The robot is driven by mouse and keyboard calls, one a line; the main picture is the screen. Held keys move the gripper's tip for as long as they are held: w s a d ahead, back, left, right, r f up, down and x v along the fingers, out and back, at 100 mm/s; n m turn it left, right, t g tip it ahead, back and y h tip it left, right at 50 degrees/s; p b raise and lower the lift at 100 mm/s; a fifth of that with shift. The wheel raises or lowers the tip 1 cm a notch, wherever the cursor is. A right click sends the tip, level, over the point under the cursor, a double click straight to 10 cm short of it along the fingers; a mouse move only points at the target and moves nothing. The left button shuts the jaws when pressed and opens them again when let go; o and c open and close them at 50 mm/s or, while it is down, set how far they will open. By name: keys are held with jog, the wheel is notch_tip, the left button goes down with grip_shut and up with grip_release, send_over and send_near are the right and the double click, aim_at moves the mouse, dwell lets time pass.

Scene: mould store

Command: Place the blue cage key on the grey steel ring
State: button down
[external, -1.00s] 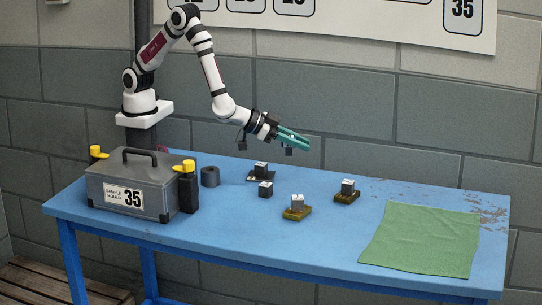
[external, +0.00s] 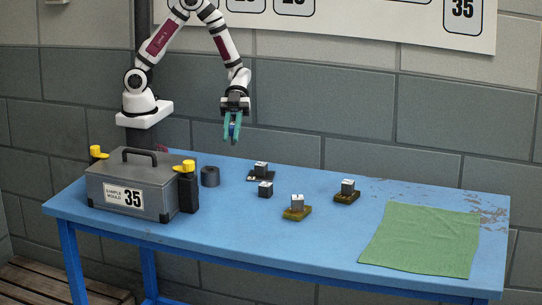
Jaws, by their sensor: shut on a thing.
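My gripper (external: 231,138) hangs above the back edge of the blue table, teal fingers pointing down. A small dark blue piece (external: 233,131) shows between the fingers, which are shut on it; I take it for the blue cage key, though its shape is mostly hidden. A dark grey ring-like cylinder (external: 210,176) stands on the table, lower and to the left of my gripper. It is the only ring-shaped thing in view, and I take it for the grey steel ring. The gripper is well clear of it.
A grey case marked 35 (external: 131,186), with yellow-topped black posts beside it, stands on the left of the table (external: 330,245). Several small metal blocks, most on flat bases (external: 297,213), stand mid-table. A green cloth (external: 422,240) lies at the right. The front middle is clear.

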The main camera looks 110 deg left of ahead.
jog(key=s+a+f+m+g, duration=0.1)
jog(key=s+a+m+g, duration=0.15)
jog(key=s, duration=0.65)
send_over(210, 177)
jog(key=s, duration=0.1)
jog(key=shift+g, duration=0.45)
jog(key=f, duration=0.8)
jog(key=shift+s+d+f, duration=0.1)
jog(key=shift+d+f, duration=0.05)
jog(key=shift+d, duration=0.05)
jog(key=shift+f, duration=0.15)
jog(key=c, duration=0.8)
grip_release()
